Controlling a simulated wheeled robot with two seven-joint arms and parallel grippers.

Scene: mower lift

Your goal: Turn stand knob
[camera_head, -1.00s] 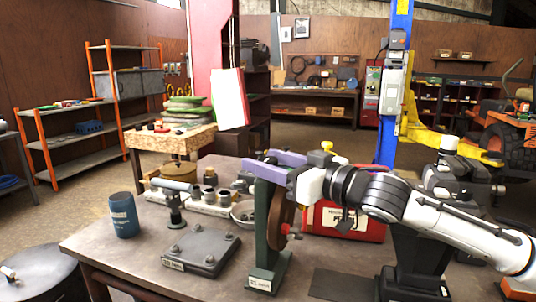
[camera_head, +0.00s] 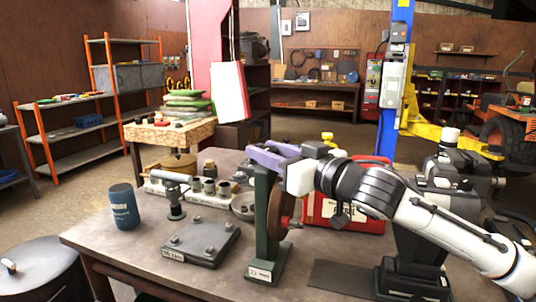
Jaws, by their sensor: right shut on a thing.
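A dark green upright stand (camera_head: 264,228) with a small label on its foot stands near the front of the grey workbench (camera_head: 225,282). A brown disc (camera_head: 284,205) is on its right side, with a small red piece low on it. My right gripper (camera_head: 264,158) has purple fingers and a white body. It comes in from the right and is shut at the top of the stand. What it grips there is hidden by the fingers, so I cannot make out the knob. My left gripper is not in view.
A flat grey plate with bolts (camera_head: 201,243), a blue cup (camera_head: 124,207) and a small grey T-shaped tool (camera_head: 173,192) are left of the stand. A red case (camera_head: 347,210) is behind it to the right. A dark mat (camera_head: 340,280) lies at front right.

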